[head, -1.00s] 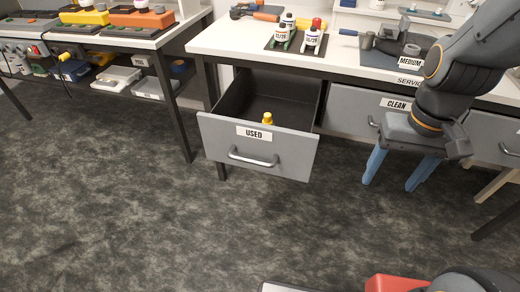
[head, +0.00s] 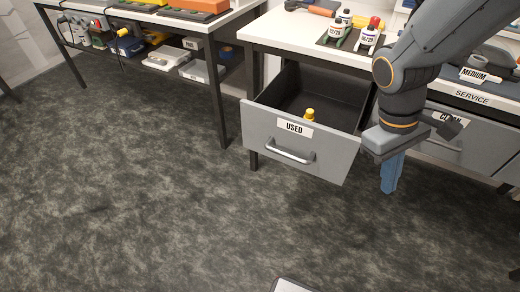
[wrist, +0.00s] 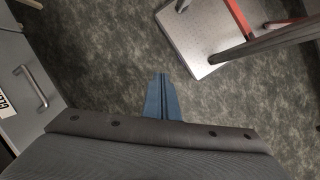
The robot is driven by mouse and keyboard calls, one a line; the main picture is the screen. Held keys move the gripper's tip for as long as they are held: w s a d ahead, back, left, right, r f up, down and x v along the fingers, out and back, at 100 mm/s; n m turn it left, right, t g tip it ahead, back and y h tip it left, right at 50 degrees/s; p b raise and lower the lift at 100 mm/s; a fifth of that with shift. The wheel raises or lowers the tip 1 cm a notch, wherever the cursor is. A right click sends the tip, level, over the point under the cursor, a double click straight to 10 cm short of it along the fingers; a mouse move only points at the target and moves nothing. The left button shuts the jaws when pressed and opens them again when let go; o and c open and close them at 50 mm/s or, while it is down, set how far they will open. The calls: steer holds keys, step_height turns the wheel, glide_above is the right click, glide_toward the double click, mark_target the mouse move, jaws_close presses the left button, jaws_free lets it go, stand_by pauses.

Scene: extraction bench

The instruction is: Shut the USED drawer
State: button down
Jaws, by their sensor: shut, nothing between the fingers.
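The USED drawer (head: 335,150) hangs well open under the white bench, with its grey front, silver handle (head: 290,153) and USED label facing the room. A small yellow-topped item (head: 309,115) stands inside it. My gripper (head: 389,190) is to the right of the drawer front, fingers pointing down, apart from it as far as I can tell. Its blue fingers are together and empty. They also show closed in the wrist view (wrist: 162,80), over bare floor.
The CLEAN drawer (head: 440,150) is shut behind my arm; its handle shows in the wrist view (wrist: 32,88). Bottles (head: 367,40) stand on the bench top above. Another bench (head: 215,100) is at the left. The floor (head: 150,190) before the drawer is clear.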

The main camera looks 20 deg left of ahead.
steer(key=w+a+f+n+t+h, duration=0.1)
steer(key=a+f+n+t+h, duration=0.15)
steer(key=a+n, duration=0.55)
steer(key=a+f+n+t+h, duration=0.1)
steer(key=a+n+t, duration=0.3)
steer(key=a, duration=0.5)
steer(key=s+a+f+n+t+y+b, duration=0.1)
steer(key=s+a+n+t+y, duration=0.2)
steer(key=a+n, duration=0.5)
steer(key=s+a+f+n+t+y+b, duration=0.1)
steer(key=s+a+f+n+t, duration=0.2)
steer(key=a, duration=0.9)
steer(key=w+d+r+p+x, duration=0.1)
steer(key=r+x, duration=0.1)
steer(key=x, duration=0.9)
steer(key=shift+w+f+p, duration=0.15)
steer(key=shift+w+p, duration=0.15)
steer(key=shift+p, duration=0.1)
steer(key=shift+d+g+h, duration=0.15)
steer(key=shift+g+h, duration=0.1)
